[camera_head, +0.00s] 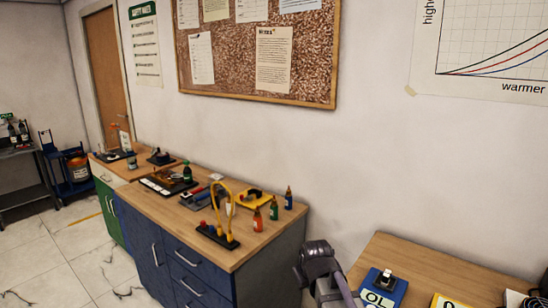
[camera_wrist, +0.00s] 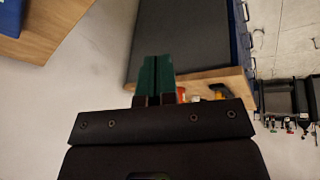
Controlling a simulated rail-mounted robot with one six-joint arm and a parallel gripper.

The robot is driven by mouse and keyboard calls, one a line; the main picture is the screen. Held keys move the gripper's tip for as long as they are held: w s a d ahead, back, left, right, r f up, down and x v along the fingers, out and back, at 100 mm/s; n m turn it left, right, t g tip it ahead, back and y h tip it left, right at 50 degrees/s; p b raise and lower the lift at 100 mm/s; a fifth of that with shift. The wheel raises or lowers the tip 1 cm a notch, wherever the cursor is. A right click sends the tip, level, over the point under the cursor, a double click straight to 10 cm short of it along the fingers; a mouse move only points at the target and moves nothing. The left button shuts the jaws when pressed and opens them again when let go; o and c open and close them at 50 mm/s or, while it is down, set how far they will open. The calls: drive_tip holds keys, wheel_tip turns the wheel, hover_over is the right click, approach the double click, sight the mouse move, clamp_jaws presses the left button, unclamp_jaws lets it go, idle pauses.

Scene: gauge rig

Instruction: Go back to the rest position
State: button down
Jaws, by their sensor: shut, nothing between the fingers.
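My gripper (camera_wrist: 156,78) shows in the wrist view as two dark green fingers side by side, pressed together with nothing between them. It is in front of the dark side of a cabinet and a wooden top edge, touching neither as far as I can see. In the head view a grey-purple part of my arm (camera_head: 320,270) rises at the bottom, between the two benches. I cannot make out the fingertips there.
The blue cabinet bench (camera_head: 262,247) carries a yellow hooped stand (camera_head: 218,235), several small bottles and tools. A second wooden bench (camera_head: 425,258) at the lower right holds a blue block (camera_head: 383,287). Open tiled floor (camera_head: 60,250) lies at left.

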drive_tip(key=s, duration=0.2)
drive_tip(key=s+d+f+m+g, duration=0.1)
drive_tip(key=s, duration=0.2)
drive_tip(key=s+d+m+g, duration=0.1)
drive_tip(key=s, duration=0.1)
drive_tip(key=shift+s+f, duration=0.25)
drive_tip(key=shift+s, duration=0.1)
drive_tip(key=s+d+m+g, duration=0.1)
drive_tip(key=s, duration=0.2)
drive_tip(key=s+d+m+g, duration=0.1)
drive_tip(key=s+d, duration=0.1)
drive_tip(key=s, duration=0.2)
drive_tip(key=s+d+m, duration=0.1)
drive_tip(key=s, duration=0.2)
drive_tip(key=shift+s+d+f+g, duration=0.1)
drive_tip(key=shift+s+d+g, duration=0.1)
drive_tip(key=shift+d+g, duration=0.15)
drive_tip(key=shift+a, duration=0.1)
drive_tip(key=shift+w, duration=0.1)
